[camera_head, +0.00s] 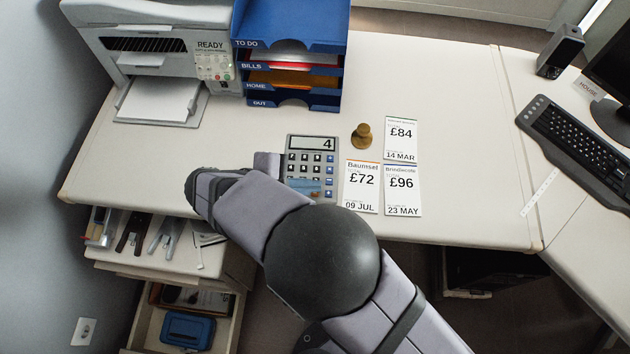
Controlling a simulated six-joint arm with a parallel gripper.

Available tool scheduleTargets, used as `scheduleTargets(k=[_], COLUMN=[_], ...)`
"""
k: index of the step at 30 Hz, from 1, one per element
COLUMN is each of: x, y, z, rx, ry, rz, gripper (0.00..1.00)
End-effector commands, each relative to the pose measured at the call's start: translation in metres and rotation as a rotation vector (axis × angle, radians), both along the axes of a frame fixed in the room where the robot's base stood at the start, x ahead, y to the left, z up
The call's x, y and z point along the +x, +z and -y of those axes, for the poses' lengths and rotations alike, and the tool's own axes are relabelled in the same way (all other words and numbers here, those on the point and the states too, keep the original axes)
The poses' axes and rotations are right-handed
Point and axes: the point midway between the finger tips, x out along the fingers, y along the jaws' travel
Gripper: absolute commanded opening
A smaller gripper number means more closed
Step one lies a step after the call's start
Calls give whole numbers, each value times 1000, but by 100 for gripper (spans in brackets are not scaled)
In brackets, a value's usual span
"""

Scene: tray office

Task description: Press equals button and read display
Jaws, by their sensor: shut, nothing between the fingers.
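The grey calculator (312,160) lies on the desk, left of the paper bills. Its display (313,143) reads 4. Several dark and blue keys show below the display. A small blue-and-brown card-like patch (305,187) covers part of the lower keys. My forearm hides the calculator's lower left corner, and I cannot make out the equals key. The grey end of my gripper (267,164) is beside the calculator's left edge, shut and empty. Its fingertips are not clearly visible, and I cannot tell whether it touches the calculator.
A printer (160,60) and blue letter tray (290,60) stand behind. A keyboard (578,150) is at right. Open drawers (190,300) are below left.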

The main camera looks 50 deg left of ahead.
Motion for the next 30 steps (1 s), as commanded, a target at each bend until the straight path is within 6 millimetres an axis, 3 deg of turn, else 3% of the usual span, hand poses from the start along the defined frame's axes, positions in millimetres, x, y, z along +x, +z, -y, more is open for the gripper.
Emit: scheduleTargets(k=[30], x=[0], y=[-10], z=[0], rx=[0], ry=[0], rz=[0], gripper=[0])
